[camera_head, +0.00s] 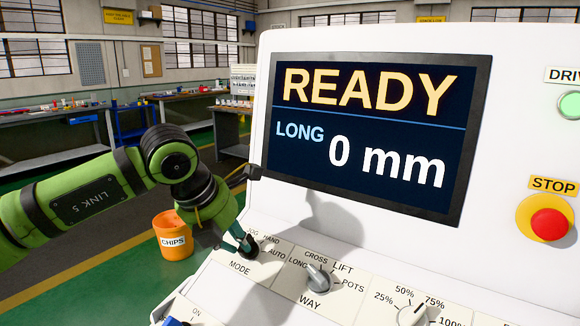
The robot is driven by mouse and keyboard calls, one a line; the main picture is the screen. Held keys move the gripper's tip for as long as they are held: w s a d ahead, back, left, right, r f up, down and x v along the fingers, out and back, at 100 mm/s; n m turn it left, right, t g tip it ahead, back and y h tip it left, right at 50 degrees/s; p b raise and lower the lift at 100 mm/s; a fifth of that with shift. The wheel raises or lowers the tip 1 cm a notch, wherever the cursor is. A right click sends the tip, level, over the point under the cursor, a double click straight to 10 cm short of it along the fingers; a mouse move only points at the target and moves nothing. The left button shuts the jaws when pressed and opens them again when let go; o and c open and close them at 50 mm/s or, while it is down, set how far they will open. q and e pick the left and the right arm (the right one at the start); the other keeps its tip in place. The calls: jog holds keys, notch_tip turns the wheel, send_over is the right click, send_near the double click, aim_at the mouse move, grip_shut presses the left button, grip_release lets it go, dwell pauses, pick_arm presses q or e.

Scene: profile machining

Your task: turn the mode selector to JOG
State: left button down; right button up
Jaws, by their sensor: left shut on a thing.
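The mode selector (252,252) is a small dark knob on the white control panel, above the MODE label, with JOG, HAND and AUTO printed around it. My left gripper (246,242) comes in from the left and is shut on the mode selector. The gripper covers most of the knob, so I cannot tell which mode it points to. My right gripper is not in view.
The display (370,130) above reads READY, LONG 0 mm. The WAY knob (318,278) is close on the right, with a percentage dial (412,314) beyond. A red STOP button (549,224) is far right. An orange CHIPS bucket (172,240) stands on the floor.

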pick_arm(q)
jog(key=shift+w+d+f, duration=0.1)
jog(key=shift+d, duration=0.25)
jog(key=shift+f+n+b, duration=0.2)
jog(key=shift+n+b, duration=0.1)
jog(key=shift+b, duration=0.15)
jog(key=shift+d+n+b, duration=0.1)
jog(key=shift+n+b, duration=0.55)
jog(key=shift+n, duration=0.15)
jog(key=c, duration=1.2)
grip_release()
jog(key=shift+r, duration=0.1)
jog(key=shift+o, duration=0.2)
jog(key=shift+w+d+f, duration=0.25)
jog(key=shift+w+d, duration=0.05)
jog(key=shift+w, duration=0.1)
jog(key=shift+r, duration=0.1)
jog(key=shift+s+a+r, duration=0.1)
